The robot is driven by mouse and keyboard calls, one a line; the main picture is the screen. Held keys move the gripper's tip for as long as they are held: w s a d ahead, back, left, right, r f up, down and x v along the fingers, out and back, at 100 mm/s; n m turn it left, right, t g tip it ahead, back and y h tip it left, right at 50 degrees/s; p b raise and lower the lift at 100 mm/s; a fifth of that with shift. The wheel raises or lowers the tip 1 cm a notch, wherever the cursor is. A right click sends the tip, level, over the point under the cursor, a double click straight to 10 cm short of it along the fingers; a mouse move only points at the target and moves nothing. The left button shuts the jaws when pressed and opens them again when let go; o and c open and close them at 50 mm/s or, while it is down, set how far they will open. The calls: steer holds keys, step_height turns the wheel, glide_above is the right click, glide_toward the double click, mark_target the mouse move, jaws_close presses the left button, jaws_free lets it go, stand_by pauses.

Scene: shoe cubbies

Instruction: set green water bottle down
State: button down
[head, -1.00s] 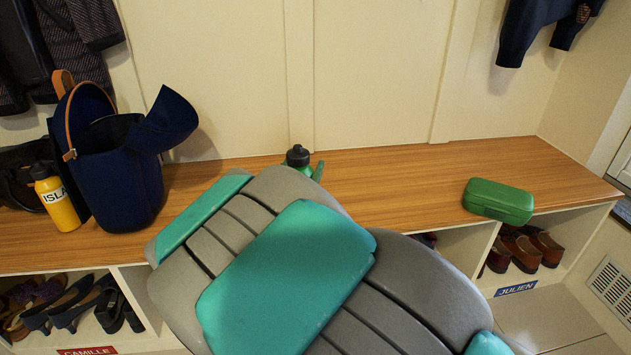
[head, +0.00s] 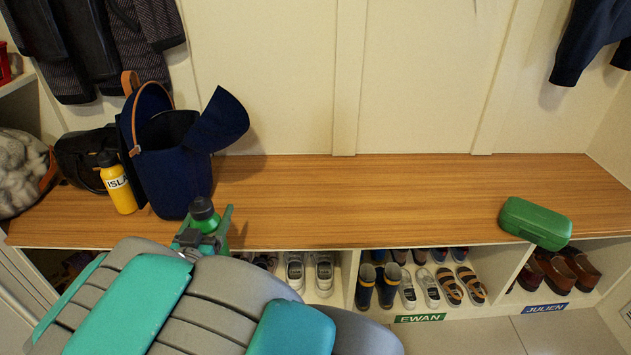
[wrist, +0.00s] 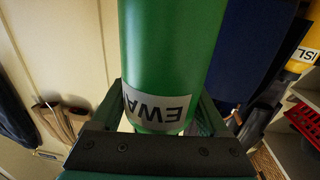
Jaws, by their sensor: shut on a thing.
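In the wrist view the green bottle (wrist: 170,60) fills the middle between the fingers of my gripper (wrist: 165,110), with a white label reading "EWA". My arm hides the bottle's lower part in the head view, so I cannot tell whether it touches the bench.
The wooden bench top (head: 400,195) is clear in the middle. A navy bag (head: 175,170) and a yellow bottle (head: 119,185) stand on its left. A green case (head: 536,222) lies at its right front edge. Shoe cubbies, one labelled EWAN (head: 418,318), are below.

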steer(key=w+d+f, duration=0.1)
steer(key=w, duration=1.7)
steer(key=shift+d+f+p, duration=0.2)
steer(key=shift+f+p, duration=0.05)
steer(key=shift+p, duration=0.1)
steer(key=shift+f, duration=0.1)
jaws_free()
steer(key=s, duration=1.2)
steer(key=shift+a+b, duration=0.35)
steer(key=shift+a, duration=0.1)
